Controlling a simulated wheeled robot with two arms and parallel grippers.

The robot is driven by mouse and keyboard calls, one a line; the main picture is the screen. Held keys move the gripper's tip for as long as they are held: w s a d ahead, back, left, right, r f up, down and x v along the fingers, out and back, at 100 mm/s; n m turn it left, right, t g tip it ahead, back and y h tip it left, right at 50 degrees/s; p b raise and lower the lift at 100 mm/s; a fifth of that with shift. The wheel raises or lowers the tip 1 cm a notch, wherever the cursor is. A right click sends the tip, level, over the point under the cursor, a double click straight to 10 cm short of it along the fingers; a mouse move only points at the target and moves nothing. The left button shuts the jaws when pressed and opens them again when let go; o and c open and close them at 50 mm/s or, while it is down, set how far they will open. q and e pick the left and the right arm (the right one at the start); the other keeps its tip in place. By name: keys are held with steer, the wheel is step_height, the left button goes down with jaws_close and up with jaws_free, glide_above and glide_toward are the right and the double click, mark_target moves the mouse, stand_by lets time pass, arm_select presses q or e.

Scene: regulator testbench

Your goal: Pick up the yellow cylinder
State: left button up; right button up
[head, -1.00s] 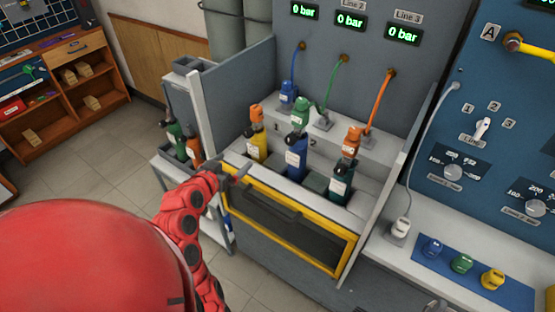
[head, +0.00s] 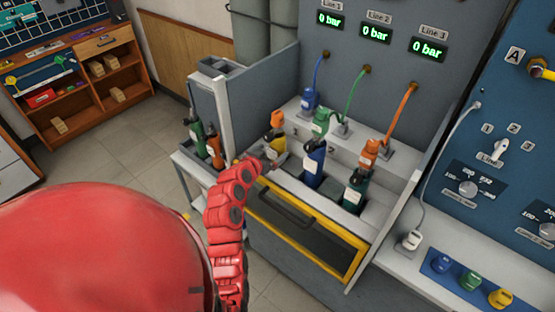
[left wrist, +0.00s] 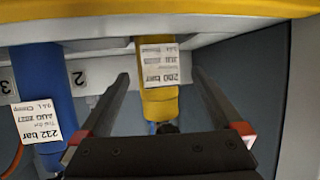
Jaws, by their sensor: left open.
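In the left wrist view the yellow cylinder (left wrist: 158,100) appears upside down, with a white label marked 200 bar. My left gripper (head: 274,162) is at the rack's front, at the cylinder's lower visible part. In the left wrist view my left gripper (left wrist: 160,78) is open, with one finger on each side of the cylinder and visible gaps. My right gripper is not in view.
A blue cylinder (head: 314,164) with a green regulator stands right of the yellow one, then a dark green cylinder (head: 354,192). The yellow-framed front panel (head: 300,227) lies below. A grey side wall (head: 262,98) bounds the rack. A side cart holds other cylinders (head: 198,140).

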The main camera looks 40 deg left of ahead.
mark_target(273, 151)
arm_select(q)
steer(key=x, duration=0.1)
steer(key=p+x, duration=0.1)
steer(key=x, duration=0.1)
steer(key=shift+w+d+r, duration=0.15)
steer(key=shift+w, duration=0.05)
steer(key=shift+w+f, duration=0.4)
steer(key=shift+w, duration=0.15)
jaws_close()
